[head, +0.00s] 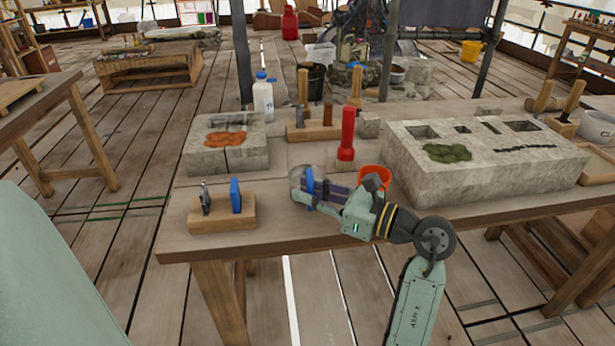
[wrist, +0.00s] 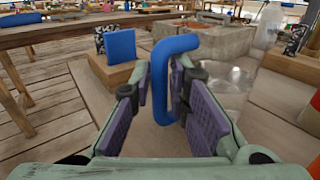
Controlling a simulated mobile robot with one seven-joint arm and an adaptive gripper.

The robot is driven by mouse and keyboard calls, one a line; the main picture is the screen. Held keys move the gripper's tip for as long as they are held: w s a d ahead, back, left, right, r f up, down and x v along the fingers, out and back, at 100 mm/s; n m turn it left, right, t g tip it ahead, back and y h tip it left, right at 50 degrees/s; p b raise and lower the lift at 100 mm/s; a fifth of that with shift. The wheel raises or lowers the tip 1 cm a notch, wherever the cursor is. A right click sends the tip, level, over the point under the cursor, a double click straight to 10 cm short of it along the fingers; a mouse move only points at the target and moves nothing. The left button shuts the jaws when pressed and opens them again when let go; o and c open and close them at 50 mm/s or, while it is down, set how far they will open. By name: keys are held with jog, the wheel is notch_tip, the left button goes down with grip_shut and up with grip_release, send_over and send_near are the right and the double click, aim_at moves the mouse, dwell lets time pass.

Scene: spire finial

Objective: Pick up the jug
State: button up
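The jug (head: 299,178) is clear with a blue handle and stands on the table in the head view, just left of my gripper (head: 333,192). In the wrist view, its blue handle (wrist: 159,85) stands upright between my two fingers (wrist: 161,92). Its see-through body (wrist: 228,88) is beyond and to the right, and partly hidden by the right finger. The fingers are open with the handle between them, and small gaps show beside it.
A wooden block (head: 222,214) with a blue piece stands left of the jug. An orange cup (head: 374,178) is close behind my gripper. A red-handled brush (head: 346,138) stands behind the jug. Stone blocks (head: 227,157) (head: 480,175) flank the area. The front table edge is near.

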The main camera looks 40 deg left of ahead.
grip_shut()
dwell(0.6)
